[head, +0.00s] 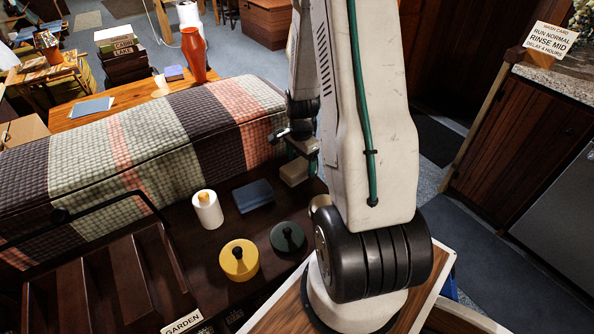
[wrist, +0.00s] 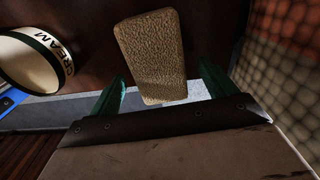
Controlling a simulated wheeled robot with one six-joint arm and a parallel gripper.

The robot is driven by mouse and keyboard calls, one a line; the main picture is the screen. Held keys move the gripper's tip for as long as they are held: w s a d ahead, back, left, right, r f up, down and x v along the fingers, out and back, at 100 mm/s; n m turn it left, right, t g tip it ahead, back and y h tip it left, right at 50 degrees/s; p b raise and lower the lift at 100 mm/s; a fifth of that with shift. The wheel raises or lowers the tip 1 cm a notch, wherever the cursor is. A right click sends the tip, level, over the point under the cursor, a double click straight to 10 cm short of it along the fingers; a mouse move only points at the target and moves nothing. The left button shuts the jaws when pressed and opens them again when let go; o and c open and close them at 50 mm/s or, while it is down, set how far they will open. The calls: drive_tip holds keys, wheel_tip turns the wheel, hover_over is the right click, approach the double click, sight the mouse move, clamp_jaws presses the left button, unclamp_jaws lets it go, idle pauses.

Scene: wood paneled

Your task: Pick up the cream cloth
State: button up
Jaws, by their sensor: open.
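The cream cloth (wrist: 152,50) is a folded, textured tan block on the dark surface. In the wrist view it lies ahead of my gripper (wrist: 163,88), its near end between the two green fingertips. The fingers are open with a gap on each side, and nothing is held. In the head view the cloth (head: 294,172) is partly hidden behind my gripper (head: 303,143) and arm, to the right of the folded blue cloth (head: 253,195).
A pot labelled CREAM (wrist: 28,62) stands left in the wrist view. The checked quilted bench (head: 150,150) rises behind. A dark divided rack (head: 105,285) is at front left.

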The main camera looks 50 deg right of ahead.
sight(300, 163)
wheel_tip(300, 163, down, 2)
drive_tip(key=shift+f, duration=0.1)
drive_tip(key=c, duration=1.1)
drive_tip(key=shift+c, duration=0.2)
wheel_tip(300, 163, up, 10)
drive_tip(key=shift+r, duration=0.1)
drive_tip(key=shift+o, duration=0.8)
